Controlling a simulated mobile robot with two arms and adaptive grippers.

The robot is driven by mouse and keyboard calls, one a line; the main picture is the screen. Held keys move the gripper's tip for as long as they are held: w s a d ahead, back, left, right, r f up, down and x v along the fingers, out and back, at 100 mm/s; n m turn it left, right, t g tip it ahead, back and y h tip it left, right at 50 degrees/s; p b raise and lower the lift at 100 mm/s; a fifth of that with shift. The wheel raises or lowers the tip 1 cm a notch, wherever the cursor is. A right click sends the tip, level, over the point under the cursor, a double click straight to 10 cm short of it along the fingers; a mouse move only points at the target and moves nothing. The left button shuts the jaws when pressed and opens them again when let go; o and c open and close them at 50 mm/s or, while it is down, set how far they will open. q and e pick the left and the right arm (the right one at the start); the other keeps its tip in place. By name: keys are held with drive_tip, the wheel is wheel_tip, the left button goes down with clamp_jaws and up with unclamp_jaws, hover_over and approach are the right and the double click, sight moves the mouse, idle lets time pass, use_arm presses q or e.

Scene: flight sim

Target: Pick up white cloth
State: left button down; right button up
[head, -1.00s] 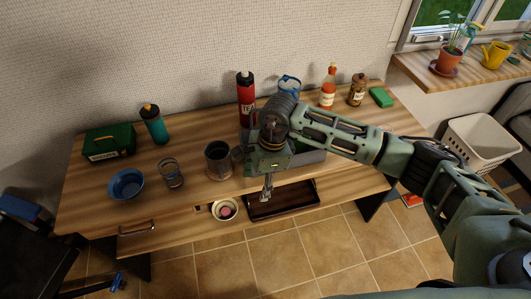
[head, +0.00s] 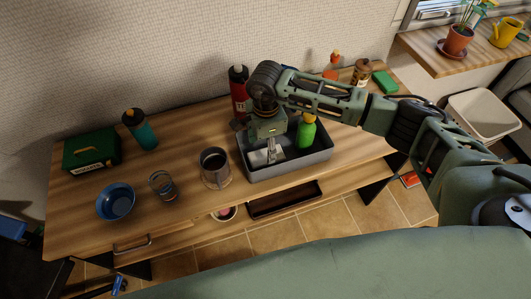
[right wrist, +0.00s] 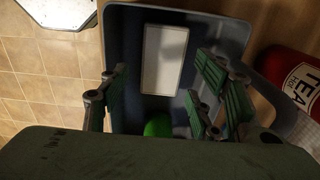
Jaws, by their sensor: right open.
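The white cloth (head: 258,158) lies flat in the left part of a grey bin (head: 290,170) on the wooden table. In the right wrist view the white cloth (right wrist: 163,60) is a pale rectangle on the bin's floor. My right gripper (head: 272,157) is over the bin, pointing down, beside and partly in front of the cloth. In the right wrist view my right gripper (right wrist: 163,98) is open, its fingers apart with nothing between them; the cloth shows beyond them. My left gripper is not in view.
A green spray bottle (head: 306,134) stands in the bin, right of the gripper. A grey mug (head: 214,166), glass (head: 162,186) and blue bowl (head: 116,202) stand to the left. An open drawer-like tray (head: 285,199) is below.

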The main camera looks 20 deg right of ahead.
sight(266, 155)
drive_tip(key=shift+s+f+p, duration=0.1)
drive_tip(key=shift+f+p, duration=0.5)
drive_tip(key=shift+f, duration=0.25)
drive_tip(key=f, duration=0.2)
drive_tip(key=shift+w+d+f+p, duration=0.1)
drive_tip(key=shift+w+f+p, duration=0.2)
drive_tip(key=shift+f+p, duration=0.1)
drive_tip(key=shift+f, duration=0.45)
drive_tip(key=c, duration=0.9)
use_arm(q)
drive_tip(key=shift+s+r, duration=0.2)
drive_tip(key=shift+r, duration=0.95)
use_arm(e)
drive_tip(key=shift+o, duration=0.2)
